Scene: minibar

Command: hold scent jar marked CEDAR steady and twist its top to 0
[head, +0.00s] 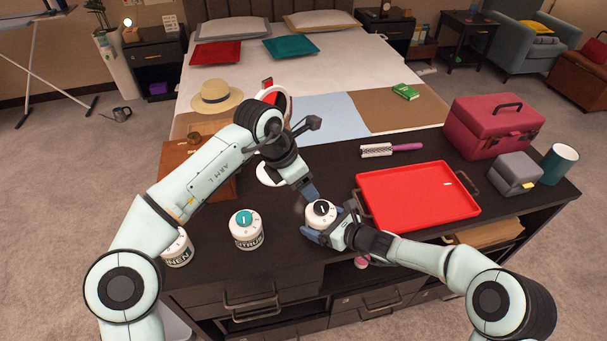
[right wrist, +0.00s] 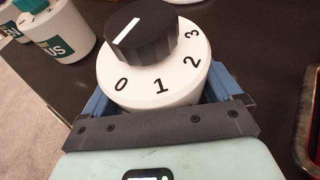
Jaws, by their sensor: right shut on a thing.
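A white jar with a black dial (head: 321,208) stands near the front edge of the dark bench. My right gripper (head: 325,232) is shut around its body from the front. In the right wrist view the jar (right wrist: 150,80) shows 0, 1, 2 and 3 around its collar. The white line on the black dial (right wrist: 140,35) points to the lower left, on the 0 side; I cannot tell whether it lines up exactly. The jar's name label is hidden. My left gripper (head: 311,193) is just behind and left of the dial; its finger gap and any contact are unclear.
A jar with a teal dial (head: 246,229) and a partly hidden jar (head: 178,248) stand to the left. A red tray (head: 418,194) lies close on the right. A hairbrush (head: 390,149), a maroon case (head: 493,124) and a grey box (head: 514,173) are farther back.

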